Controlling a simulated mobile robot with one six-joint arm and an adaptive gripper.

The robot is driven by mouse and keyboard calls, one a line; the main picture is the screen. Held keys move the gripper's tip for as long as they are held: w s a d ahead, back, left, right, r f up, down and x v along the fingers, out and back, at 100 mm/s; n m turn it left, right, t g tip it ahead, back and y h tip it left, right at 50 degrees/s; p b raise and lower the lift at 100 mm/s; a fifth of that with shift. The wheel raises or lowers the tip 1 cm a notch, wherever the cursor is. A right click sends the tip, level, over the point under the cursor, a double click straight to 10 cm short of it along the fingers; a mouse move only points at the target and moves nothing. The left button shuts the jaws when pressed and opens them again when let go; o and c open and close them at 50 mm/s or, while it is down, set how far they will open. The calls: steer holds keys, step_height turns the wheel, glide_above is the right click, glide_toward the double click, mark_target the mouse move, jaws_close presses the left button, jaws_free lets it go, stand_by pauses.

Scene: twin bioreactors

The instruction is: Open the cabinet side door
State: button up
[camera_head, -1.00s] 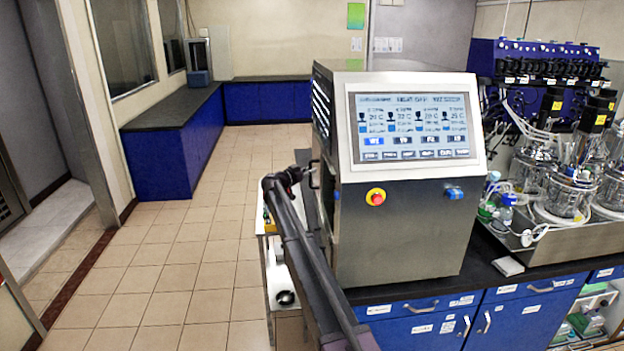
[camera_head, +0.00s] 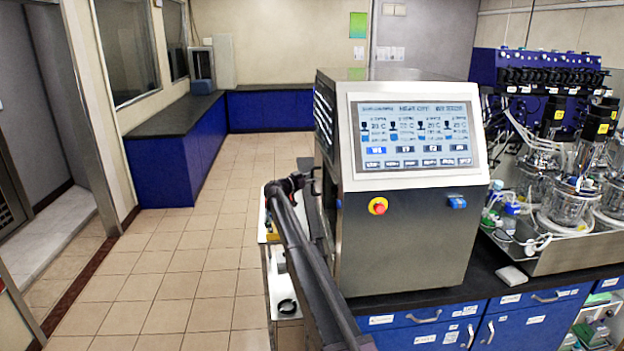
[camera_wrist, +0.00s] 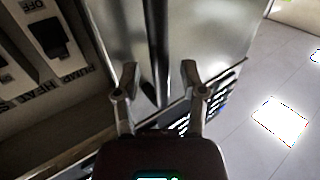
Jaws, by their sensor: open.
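The cabinet (camera_head: 405,240) is a steel box with a touchscreen on its sloped front, standing on the dark bench. Its left side, where the side door (camera_head: 328,190) is, shows only at a steep angle. My gripper (camera_head: 311,179) is beside that side, partly hidden by my arm. In the wrist view, a steel panel (camera_wrist: 205,35) fills the upper middle. A dark upright bar, seemingly the door handle (camera_wrist: 161,60), lies between the two fingertips of my open gripper (camera_wrist: 159,75). I cannot tell whether they touch it, or how far the door stands open.
Dark switches with labels (camera_wrist: 52,38) sit left in the wrist view. A white cart (camera_head: 284,310) stands beside the bench. Glass bioreactors (camera_head: 570,200) stand to the cabinet's right. The tiled floor (camera_head: 190,270) to the left is clear.

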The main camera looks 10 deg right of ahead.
steer(key=v, duration=1.2)
stand_by(0.5)
